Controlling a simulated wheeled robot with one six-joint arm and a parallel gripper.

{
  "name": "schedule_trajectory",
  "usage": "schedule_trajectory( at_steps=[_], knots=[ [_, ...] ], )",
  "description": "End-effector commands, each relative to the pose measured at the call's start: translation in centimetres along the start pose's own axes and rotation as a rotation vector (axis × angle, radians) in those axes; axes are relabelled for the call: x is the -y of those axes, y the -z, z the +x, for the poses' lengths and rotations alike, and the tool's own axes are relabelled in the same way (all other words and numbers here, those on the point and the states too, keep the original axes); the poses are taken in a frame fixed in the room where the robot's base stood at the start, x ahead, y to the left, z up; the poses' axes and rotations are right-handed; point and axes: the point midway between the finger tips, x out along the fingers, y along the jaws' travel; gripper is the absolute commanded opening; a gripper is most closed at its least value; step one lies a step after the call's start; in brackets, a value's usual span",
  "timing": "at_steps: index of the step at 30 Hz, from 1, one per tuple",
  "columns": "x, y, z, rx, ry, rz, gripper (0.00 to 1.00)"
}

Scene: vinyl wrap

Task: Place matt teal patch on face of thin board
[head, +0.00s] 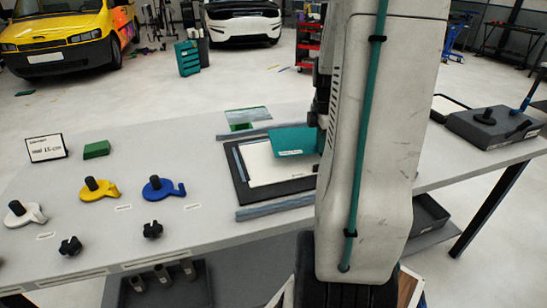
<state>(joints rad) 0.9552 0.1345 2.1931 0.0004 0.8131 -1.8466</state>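The teal patch (290,139) is a flat sheet with a small white label on its front edge. It overlaps the far right part of the white thin board (265,174) in the head view. I cannot tell whether it touches the board or hangs above it. The board lies on a dark mat (247,196) on the table. My gripper (320,118) is at the patch's right edge, mostly hidden behind my arm. Its fingers do not show clearly, so its grip on the patch cannot be told.
Grey bars (275,207) lie before and behind the mat. A clear sheet with a green piece (242,126) lies behind. White, yellow (100,190) and blue (162,190) tools, black knobs, a green block (96,149) and a sign (46,148) stand left. A grey case (492,128) is right.

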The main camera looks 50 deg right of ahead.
Motion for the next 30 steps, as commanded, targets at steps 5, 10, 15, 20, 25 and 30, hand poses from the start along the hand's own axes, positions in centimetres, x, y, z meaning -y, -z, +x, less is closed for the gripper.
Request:
schedule_trajectory(
  at_steps=[5, 10, 15, 20, 25, 30],
  knots=[
    [4.2, -4.8, 0.2, 0.000, 0.001, -0.076, 0.00],
    [5.9, -6.2, 0.3, 0.000, 0.000, -0.122, 0.00],
    [4.9, -3.9, 0.6, 0.000, 0.000, -0.139, 0.00],
    [2.9, 0.0, 1.1, -0.001, 0.002, -0.140, 0.00],
    [1.0, 4.0, 1.5, 0.000, 0.002, -0.137, 0.00],
    [-0.3, 6.4, 1.7, 0.000, 0.000, -0.134, 0.00]
  ],
)
